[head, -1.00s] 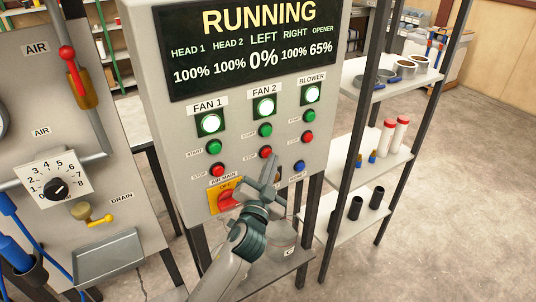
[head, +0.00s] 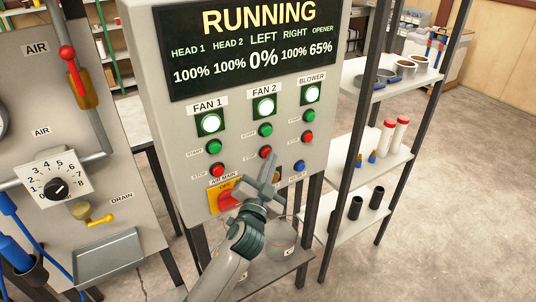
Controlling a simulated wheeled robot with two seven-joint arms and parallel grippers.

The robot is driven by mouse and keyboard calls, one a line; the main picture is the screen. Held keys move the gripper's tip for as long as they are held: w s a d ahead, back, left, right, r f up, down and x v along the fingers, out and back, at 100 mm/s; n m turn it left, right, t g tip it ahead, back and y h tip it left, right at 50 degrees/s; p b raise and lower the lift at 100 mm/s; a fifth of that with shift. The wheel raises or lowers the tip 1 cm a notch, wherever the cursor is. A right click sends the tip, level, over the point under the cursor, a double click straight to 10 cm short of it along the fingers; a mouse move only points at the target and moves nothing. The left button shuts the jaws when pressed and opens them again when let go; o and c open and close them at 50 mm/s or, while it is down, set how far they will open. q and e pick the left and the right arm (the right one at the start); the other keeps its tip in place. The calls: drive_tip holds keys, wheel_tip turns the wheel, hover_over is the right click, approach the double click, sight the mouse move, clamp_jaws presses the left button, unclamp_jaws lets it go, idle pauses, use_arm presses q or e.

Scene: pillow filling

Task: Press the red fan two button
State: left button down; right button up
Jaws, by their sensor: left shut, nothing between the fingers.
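The red fan two stop button (head: 265,152) is on the grey control panel (head: 183,130), below the green fan two start button (head: 265,130). The fan two lamp (head: 264,106) above them is lit. My left gripper (head: 270,160) is shut and empty. Its fingertips are just below and slightly right of the red button in the picture; I cannot tell whether they touch it. The gripper and wrist cover part of the panel's lower middle. My right gripper is not in view.
The red fan one stop button (head: 218,170) and red blower stop button (head: 307,136) are on either side. A blue reset button (head: 299,167) and a yellow-and-red air main switch (head: 225,197) are close to the gripper. Shelves (head: 375,165) stand at the right.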

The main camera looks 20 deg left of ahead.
use_arm(q)
drive_tip(key=shift+w+a, duration=0.15)
drive_tip(key=shift+a, duration=0.05)
drive_tip(key=shift+d, duration=0.15)
idle(0.5)
drive_tip(key=shift+s+d, duration=0.6)
drive_tip(key=shift+s+d, duration=0.8)
drive_tip(key=shift+d, duration=0.2)
drive_tip(key=shift+s+d, duration=0.75)
drive_tip(key=shift+d, duration=0.25)
